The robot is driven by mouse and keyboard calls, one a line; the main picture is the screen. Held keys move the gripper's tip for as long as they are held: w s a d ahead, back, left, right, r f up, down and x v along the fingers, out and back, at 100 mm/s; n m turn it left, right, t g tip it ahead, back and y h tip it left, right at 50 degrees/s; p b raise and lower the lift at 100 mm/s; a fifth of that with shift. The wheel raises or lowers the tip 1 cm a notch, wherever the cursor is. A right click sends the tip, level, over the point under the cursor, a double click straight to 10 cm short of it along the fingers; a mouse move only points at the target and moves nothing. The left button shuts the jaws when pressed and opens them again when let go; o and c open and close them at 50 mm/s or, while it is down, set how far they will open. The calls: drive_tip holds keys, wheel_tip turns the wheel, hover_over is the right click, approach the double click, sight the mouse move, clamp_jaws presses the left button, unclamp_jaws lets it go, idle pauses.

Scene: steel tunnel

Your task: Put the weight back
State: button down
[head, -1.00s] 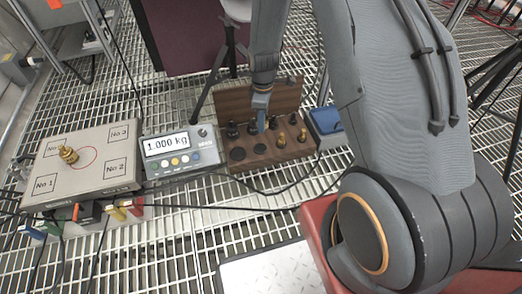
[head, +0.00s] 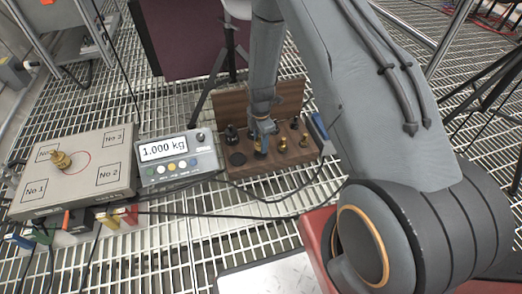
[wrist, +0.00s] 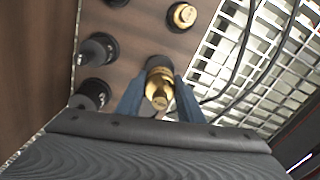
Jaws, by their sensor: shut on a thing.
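My gripper (head: 263,128) is over the front row of the wooden weight box (head: 290,172). Its blue fingers (wrist: 160,103) are shut on a brass weight (wrist: 160,90), one finger on each side. This held weight also shows in the head view (head: 260,149), at the second place from the left. I cannot tell whether it is fully seated or just above the wood. A round dark socket (head: 237,159) to its left is empty. Another brass weight (head: 61,161) stands on the scale platform (head: 110,140), by the red circle. The display (head: 164,149) reads 1.000 kg.
The box's raised lid (head: 225,103) is at the back. A blue object (head: 320,126) is at its right end. Dark cables run across the grating in front.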

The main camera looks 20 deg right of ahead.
drive_tip(key=shift+f+b, duration=0.75)
drive_tip(key=shift+f, duration=1.05)
drive_tip(key=shift+f, duration=0.1)
drive_tip(key=c, duration=1.2)
unclamp_jaws()
drive_tip(key=shift+f, duration=0.1)
